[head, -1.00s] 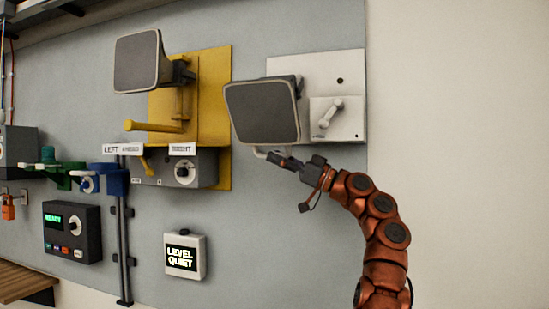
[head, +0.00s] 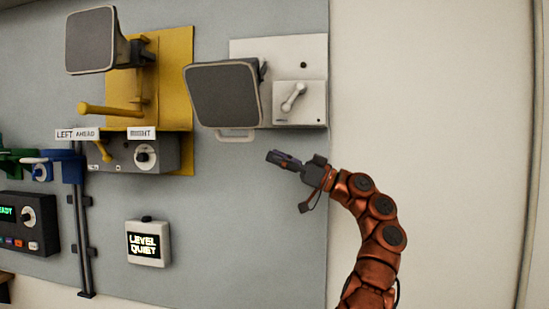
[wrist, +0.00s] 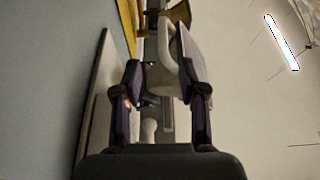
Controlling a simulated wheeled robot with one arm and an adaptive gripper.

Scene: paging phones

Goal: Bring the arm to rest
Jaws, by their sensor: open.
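My gripper (head: 284,160) is at the end of my orange arm, below and to the right of the grey speaker on the white panel. In the wrist view my gripper (wrist: 162,92) shows its two dark fingers apart, with nothing held between them. The grey speaker (head: 224,94) has a pale handle (head: 235,136) under it. That handle also shows beyond the fingers in the wrist view (wrist: 166,40). In the head view the gripper is apart from the handle.
The white panel (head: 290,50) carries a small lever (head: 293,97). To the left are a yellow panel (head: 178,80) with another speaker (head: 91,41), a grey switch box (head: 115,154) and a "LEVEL QUIET" box (head: 148,243). Bare wall (head: 440,120) lies to the right.

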